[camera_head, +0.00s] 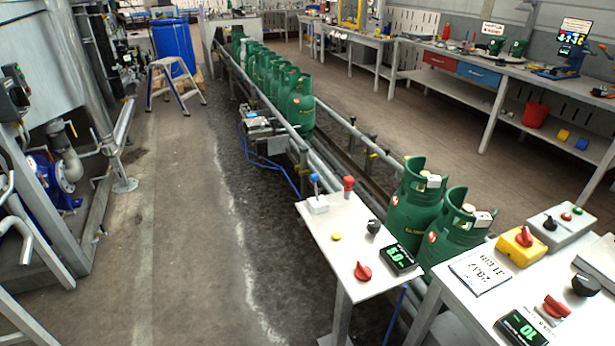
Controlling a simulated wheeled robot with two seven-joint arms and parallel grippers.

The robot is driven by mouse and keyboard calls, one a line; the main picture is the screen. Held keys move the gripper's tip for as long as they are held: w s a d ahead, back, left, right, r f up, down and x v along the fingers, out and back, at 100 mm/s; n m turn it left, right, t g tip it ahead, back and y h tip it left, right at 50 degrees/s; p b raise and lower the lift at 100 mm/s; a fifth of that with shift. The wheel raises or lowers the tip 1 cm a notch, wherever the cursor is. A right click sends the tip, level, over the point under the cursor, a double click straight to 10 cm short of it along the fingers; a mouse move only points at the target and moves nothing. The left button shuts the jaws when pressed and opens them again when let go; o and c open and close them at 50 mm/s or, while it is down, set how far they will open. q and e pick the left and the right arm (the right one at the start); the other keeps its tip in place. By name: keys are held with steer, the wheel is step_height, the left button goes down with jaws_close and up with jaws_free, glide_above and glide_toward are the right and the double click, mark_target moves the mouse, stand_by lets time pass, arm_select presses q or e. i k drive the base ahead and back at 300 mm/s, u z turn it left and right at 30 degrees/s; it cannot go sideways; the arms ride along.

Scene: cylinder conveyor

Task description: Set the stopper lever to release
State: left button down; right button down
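A small white control table (322,225) stands beside the conveyor in the lower middle. On its far left corner a short lever with a blue knob (314,178) rises from a white base. A red-topped upright piece (348,184) stands to its right. I cannot read a label on either, so I cannot tell for certain which is the stopper lever or its set position. Green cylinders (300,106) stand in a line on the conveyor behind a gap. Two more green cylinders (413,200) stand close behind the control table. Neither of my grippers is in view.
The control table also bears a red knob (362,272), a black knob (373,226), a yellow button (336,237) and a display (400,258). A second control table (470,305) stands at the lower right. The floor (175,230) left of the conveyor is clear.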

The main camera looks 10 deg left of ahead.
mark_target(314, 178)
steer(key=i, duration=1)
